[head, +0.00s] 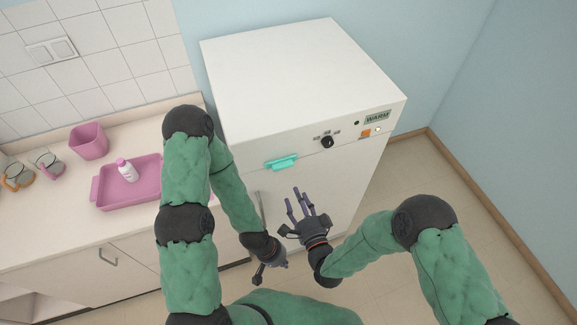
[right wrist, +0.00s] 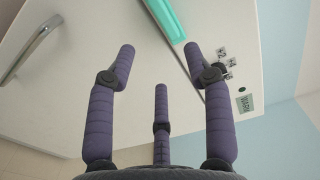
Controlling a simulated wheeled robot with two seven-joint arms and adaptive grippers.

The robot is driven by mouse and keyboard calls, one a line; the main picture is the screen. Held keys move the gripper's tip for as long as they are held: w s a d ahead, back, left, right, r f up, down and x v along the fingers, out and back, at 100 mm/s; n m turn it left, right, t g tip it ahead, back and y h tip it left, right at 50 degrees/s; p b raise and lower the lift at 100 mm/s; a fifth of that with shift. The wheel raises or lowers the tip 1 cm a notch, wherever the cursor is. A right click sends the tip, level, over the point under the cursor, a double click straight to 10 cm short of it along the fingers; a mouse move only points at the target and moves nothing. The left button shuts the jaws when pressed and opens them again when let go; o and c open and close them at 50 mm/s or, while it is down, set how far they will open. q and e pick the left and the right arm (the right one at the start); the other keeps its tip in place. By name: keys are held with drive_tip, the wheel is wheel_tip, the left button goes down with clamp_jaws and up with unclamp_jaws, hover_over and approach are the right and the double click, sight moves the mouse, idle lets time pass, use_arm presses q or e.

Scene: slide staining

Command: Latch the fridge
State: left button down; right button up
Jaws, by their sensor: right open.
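The white fridge (head: 300,75) stands against the wall, its door (head: 345,185) looking shut.
A silver bar handle (right wrist: 32,46) is on the fridge front. A black dial (head: 327,142) and a WARM label (head: 377,118) are on the panel. Floor at right is clear.

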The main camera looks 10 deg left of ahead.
sight(282, 164)
drive_tip(key=x, duration=1)
drive_tip(key=shift+w+a+r+p, duration=0.2)
drive_tip(key=shift+w+a+p, duration=0.05)
drive_tip(key=shift+a+p, duration=0.1)
clamp_jaws()
